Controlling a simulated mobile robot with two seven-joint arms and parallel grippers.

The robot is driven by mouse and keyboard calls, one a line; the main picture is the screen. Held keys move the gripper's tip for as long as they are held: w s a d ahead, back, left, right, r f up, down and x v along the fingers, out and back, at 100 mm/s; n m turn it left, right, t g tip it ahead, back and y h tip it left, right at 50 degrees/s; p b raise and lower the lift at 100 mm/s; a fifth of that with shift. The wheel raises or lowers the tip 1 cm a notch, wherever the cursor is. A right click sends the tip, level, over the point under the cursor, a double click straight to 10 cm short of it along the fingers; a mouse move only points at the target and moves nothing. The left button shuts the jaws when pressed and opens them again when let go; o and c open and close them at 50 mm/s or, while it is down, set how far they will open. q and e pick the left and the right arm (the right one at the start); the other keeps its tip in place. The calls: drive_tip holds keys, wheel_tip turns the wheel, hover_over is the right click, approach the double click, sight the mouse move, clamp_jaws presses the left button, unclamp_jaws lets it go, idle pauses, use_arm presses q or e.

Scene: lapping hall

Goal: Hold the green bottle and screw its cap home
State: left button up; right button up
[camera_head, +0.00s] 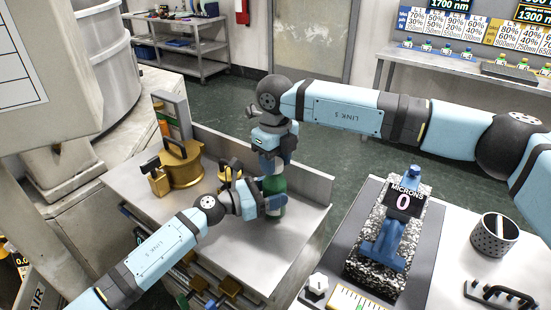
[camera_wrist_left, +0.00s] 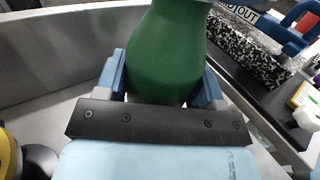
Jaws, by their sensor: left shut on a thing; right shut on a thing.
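The green bottle (camera_head: 274,184) stands upright on the metal bench top in the head view. My left gripper (camera_head: 272,203) is shut on its body from the left, low down. In the left wrist view the green bottle (camera_wrist_left: 166,55) fills the space between the blue fingers of my left gripper (camera_wrist_left: 165,85). My right gripper (camera_head: 271,163) points down from above and is shut at the bottle's top, where the cap sits. Its fingers hide most of the cap, so how far it is screwed on cannot be seen.
A brass fixture (camera_head: 182,166) stands on the bench left of the bottle. The bench (camera_head: 310,185) has a raised back edge. To the right, a second table holds a gauge stand (camera_head: 385,240) on a speckled block and a mesh cup (camera_head: 493,236).

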drive_tip(key=shift+f, duration=0.2)
use_arm(q)
clamp_jaws()
use_arm(e)
drive_tip(key=m, duration=0.7)
drive_tip(key=shift+a, duration=0.1)
drive_tip(key=m, duration=0.6)
drive_tip(key=shift+a, duration=0.1)
drive_tip(key=m, duration=0.4)
drive_tip(key=shift+m, duration=0.3)
drive_tip(key=m, duration=0.4)
drive_tip(key=shift+a, duration=0.1)
drive_tip(key=m, duration=0.4)
drive_tip(key=shift+w+f, duration=0.1)
drive_tip(key=shift+w, duration=0.05)
drive_tip(key=m, duration=0.3)
drive_tip(key=shift+m, duration=0.3)
